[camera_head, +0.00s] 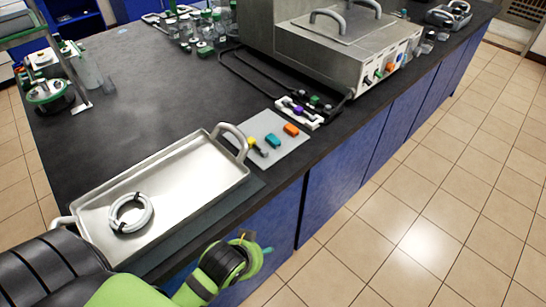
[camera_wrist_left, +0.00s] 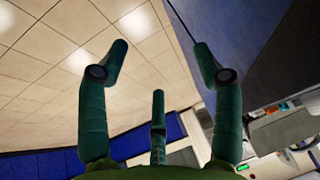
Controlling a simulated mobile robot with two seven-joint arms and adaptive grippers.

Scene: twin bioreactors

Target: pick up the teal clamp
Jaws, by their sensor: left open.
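The teal clamp (camera_head: 272,141) lies on a light grey mat (camera_head: 283,153) near the front edge of the dark bench. It sits between a yellow-and-black clamp (camera_head: 257,147) on its left and an orange clamp (camera_head: 291,129) on its right. My left gripper (camera_head: 265,250) is beyond the bench's front edge, below the mat in the head view and apart from the clamp. In the left wrist view its teal fingers (camera_wrist_left: 160,60) are spread with nothing between them. I cannot make out the teal clamp for certain in that view. My right gripper is not in view.
A metal tray (camera_head: 190,165) with a coiled white tube (camera_head: 130,212) stands left of the mat. A purple-and-white piece (camera_head: 298,111) lies behind the mat, near a metal bath unit (camera_head: 340,55). Glassware crowds the back. Blue cabinet fronts (camera_head: 340,165) drop below the bench edge.

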